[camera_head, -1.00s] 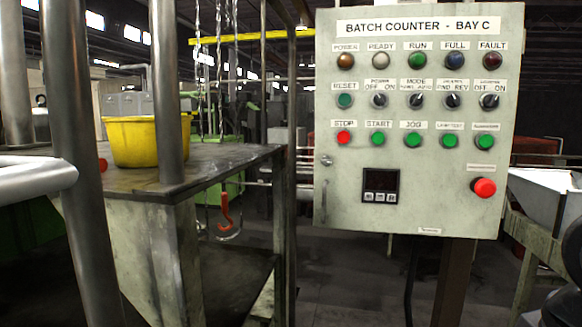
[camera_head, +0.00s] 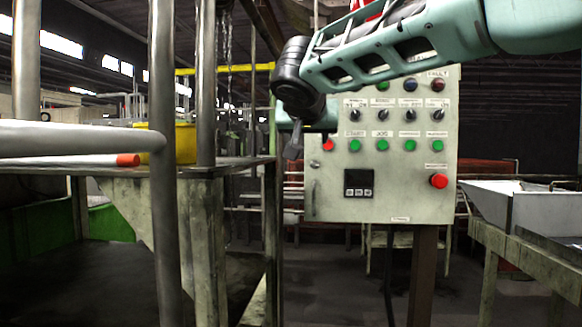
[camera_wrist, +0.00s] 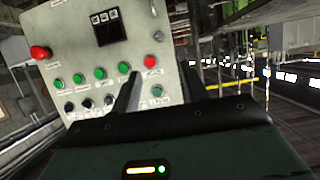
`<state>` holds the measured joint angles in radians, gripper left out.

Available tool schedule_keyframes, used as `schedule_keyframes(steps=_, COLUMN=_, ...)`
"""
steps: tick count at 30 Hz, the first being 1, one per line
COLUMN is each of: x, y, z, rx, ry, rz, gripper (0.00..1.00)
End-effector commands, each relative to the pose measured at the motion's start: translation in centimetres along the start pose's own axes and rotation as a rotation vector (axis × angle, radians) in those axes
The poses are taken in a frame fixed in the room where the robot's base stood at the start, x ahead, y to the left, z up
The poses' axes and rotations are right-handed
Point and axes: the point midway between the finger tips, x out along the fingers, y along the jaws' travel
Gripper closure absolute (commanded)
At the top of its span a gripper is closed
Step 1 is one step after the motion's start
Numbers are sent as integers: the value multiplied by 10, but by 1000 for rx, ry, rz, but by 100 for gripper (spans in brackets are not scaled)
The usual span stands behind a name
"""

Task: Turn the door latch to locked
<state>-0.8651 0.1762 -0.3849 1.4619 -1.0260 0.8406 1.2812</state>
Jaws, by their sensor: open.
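The control panel door (camera_head: 415,205) is shut. On its left edge sits a small round metal latch (camera_head: 316,166), with a slim vertical handle (camera_head: 313,197) below it. In the wrist view the panel looks upside down; the latch (camera_wrist: 158,36) is a small spot near the red stop button, and the handle (camera_wrist: 152,8) is at the top edge. Whether the latch is turned to locked is too small to tell. My gripper (camera_head: 292,146) is up and left of the latch, apart from it. In the wrist view its fingers (camera_wrist: 160,80) are spread and empty.
Push buttons, selector switches and a red emergency stop (camera_head: 439,181) crowd the panel face. Metal posts (camera_head: 163,230) and a table with a yellow tub (camera_head: 185,143) stand left. A grey chute (camera_head: 505,205) is right. My arm covers the panel's top.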

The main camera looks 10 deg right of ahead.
Motion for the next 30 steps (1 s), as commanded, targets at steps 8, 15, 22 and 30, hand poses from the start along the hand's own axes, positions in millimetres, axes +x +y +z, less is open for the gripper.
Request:
schedule_keyframes(steps=8, x=44, y=1, z=-2, rx=-5, ry=-4, rz=7, gripper=56)
schedule_keyframes(steps=15, x=95, y=1, z=-3, rx=-5, ry=-5, rz=5, gripper=56)
schedule_keyframes(steps=22, x=139, y=2, z=-2, rx=-4, ry=-5, rz=4, gripper=56)
schedule_keyframes(steps=30, x=167, y=0, z=0, rx=-3, ry=-4, rz=0, gripper=56)
